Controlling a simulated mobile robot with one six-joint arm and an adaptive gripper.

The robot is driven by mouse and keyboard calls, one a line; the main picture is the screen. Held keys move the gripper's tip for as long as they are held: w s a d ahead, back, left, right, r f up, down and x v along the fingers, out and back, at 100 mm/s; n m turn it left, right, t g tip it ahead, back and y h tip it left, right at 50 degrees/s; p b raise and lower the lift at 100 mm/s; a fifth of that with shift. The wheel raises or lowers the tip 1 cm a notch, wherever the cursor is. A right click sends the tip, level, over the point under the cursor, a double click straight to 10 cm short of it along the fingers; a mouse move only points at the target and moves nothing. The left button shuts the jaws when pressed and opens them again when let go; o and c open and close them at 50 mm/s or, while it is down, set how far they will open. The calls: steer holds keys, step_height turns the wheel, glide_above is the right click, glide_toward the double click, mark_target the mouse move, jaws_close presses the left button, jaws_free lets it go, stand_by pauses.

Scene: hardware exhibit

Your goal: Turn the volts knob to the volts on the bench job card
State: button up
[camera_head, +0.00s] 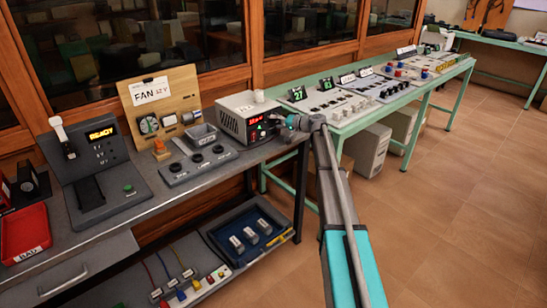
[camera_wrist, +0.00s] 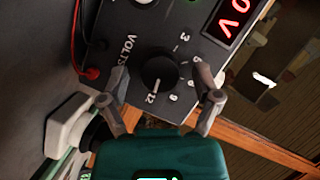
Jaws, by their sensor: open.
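The black volts knob (camera_wrist: 160,72) sits on the dark front panel of the power supply, in the middle of the wrist view. Numbers ring it, with 3 and 12 readable, and its pale mark seems to point towards 12. My gripper (camera_wrist: 159,80) is open, with one finger on each side of the knob; I cannot tell whether they touch it. In the head view my gripper (camera_head: 279,122) is at the front of the power supply (camera_head: 241,108) and hides the knob. A white card (camera_head: 151,91) on a wooden board reads FAN and seemingly 12 V.
The red display (camera_wrist: 234,18) ends in 0 V. Red and black leads (camera_wrist: 82,45) plug in beside the knob. A grey control strip (camera_head: 198,163) lies left of the supply, and a green bench (camera_head: 345,130) stands to its right. The floor (camera_head: 430,220) is clear.

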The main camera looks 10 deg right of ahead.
steer(key=n, duration=0.1)
steer(key=n+h+p, duration=0.1)
steer(key=shift+r+n+h+p, duration=0.2)
steer(key=shift+n+h+p, duration=0.1)
steer(key=shift+n, duration=0.1)
steer(key=n+h, duration=0.1)
steer(key=n+h+p, duration=0.1)
steer(key=n, duration=0.1)
steer(key=shift+s+a+t, duration=0.1)
steer(key=shift+a+t, duration=0.1)
steer(key=shift+t, duration=0.1)
steer(key=n+t+h, duration=0.1)
steer(key=n+h, duration=0.1)
steer(key=n, duration=0.1)
steer(key=shift+s+a+n+p, duration=0.1)
steer(key=shift+n+p, duration=0.2)
steer(key=shift+s+r+h, duration=0.15)
steer(key=shift+s+h, duration=0.1)
steer(key=shift+h, duration=0.05)
steer(key=p+v, duration=0.5)
steer(key=v, duration=0.8)
steer(key=s+a+f+m+g+p, duration=0.1)
steer(key=s+a+f+g+p, duration=0.1)
steer(key=s+a, duration=0.4)
steer(key=s+a+f+g+p, duration=0.1)
steer(key=s+a+g+p, duration=0.2)
steer(key=s, duration=0.8)
steer(key=shift+s+a+f+m+g+h, duration=0.2)
steer(key=shift+a+f+m+g+h, duration=0.2)
steer(key=shift+a+g, duration=1.1)
